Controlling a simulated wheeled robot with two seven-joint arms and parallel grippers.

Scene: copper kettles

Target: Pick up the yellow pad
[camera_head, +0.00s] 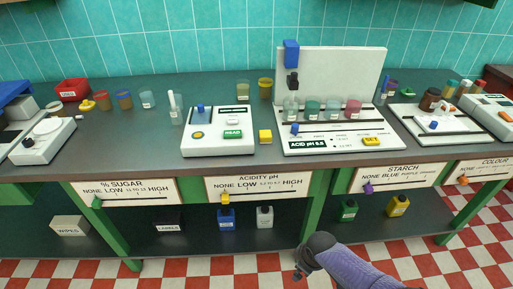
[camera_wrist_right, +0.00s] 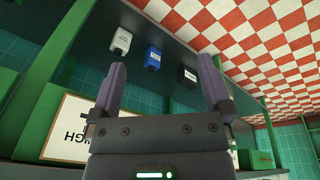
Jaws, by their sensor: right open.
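A small yellow pad (camera_head: 265,136) lies on the grey counter in the head view, just right of the white instrument with the green READ button (camera_head: 233,134). Another yellow piece, marked SET (camera_head: 371,141), is on the white acid pH station. My right arm comes in at the bottom of the head view, in front of the counter and well below the pad. My right gripper (camera_wrist_right: 160,85) shows in the right wrist view with its two fingers apart and nothing between them. The pad is not visible in the wrist view. My left gripper is in neither view.
The acid pH station (camera_head: 335,144) with several cups stands right of the pad. An amber cup (camera_head: 265,88) stands behind it. The counter's front edge carries label boards, such as the acidity board (camera_head: 257,188). Bottles, including a blue one (camera_head: 226,217), stand on the lower shelf.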

